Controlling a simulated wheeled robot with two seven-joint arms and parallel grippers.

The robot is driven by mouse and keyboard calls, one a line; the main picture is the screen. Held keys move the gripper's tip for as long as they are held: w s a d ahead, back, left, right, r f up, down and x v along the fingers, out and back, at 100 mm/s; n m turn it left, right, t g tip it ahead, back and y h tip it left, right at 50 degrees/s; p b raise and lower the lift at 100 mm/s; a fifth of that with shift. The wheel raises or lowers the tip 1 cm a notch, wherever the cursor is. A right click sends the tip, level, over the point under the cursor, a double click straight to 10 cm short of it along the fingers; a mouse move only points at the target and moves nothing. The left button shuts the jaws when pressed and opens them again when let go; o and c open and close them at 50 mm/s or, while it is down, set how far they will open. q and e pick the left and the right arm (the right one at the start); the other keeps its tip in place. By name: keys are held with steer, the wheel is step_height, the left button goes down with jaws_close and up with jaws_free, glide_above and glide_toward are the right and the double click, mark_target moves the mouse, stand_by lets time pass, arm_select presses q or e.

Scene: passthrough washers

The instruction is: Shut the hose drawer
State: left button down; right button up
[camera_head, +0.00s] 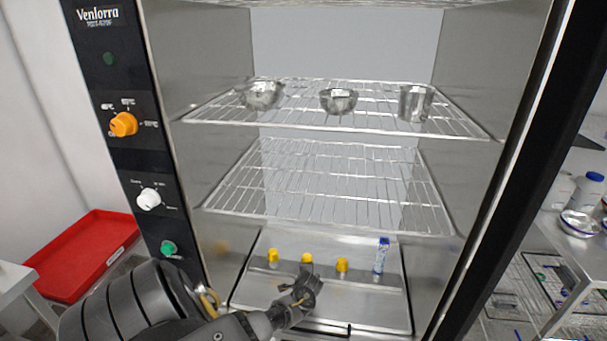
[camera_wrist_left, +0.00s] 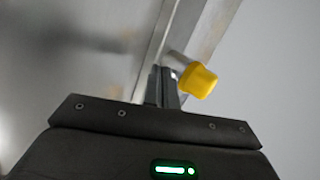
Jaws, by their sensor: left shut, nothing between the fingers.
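The drawer (camera_head: 375,312) is a shallow metal tray at the bottom of the washer, below the wire racks. Several yellow caps (camera_head: 342,265) and a blue-and-white tube (camera_head: 381,255) stand along its back part. My left gripper (camera_head: 308,283) is over the front half of the drawer, shut and empty. In the left wrist view its fingertips (camera_wrist_left: 163,82) are close to a metal edge and a yellow cap (camera_wrist_left: 198,80); I cannot tell whether they touch. My right gripper is not in view.
Two wire racks (camera_head: 325,188) are above the drawer; the upper one holds two metal bowls (camera_head: 262,95) and a metal cup (camera_head: 415,103). The control panel (camera_head: 130,130) stands at left, beside a red tray (camera_head: 80,255). A shelf with bottles (camera_head: 588,190) is at right.

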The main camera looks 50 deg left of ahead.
arm_select(q)
steer(key=shift+s+d+r+p, duration=0.15)
steer(key=shift+s+d+p, duration=0.25)
steer(key=shift+d, duration=0.15)
steer(key=shift+s+d+r+p, duration=0.15)
steer(key=shift+s+d+p, duration=0.25)
steer(key=shift+d, duration=0.15)
steer(key=v, duration=0.5)
steer(key=shift+w+d+f, duration=0.1)
steer(key=shift+d+f, duration=0.05)
steer(key=shift+d, duration=0.25)
steer(key=v, duration=0.4)
steer(key=shift+s+d, duration=0.1)
steer(key=shift+s, duration=0.2)
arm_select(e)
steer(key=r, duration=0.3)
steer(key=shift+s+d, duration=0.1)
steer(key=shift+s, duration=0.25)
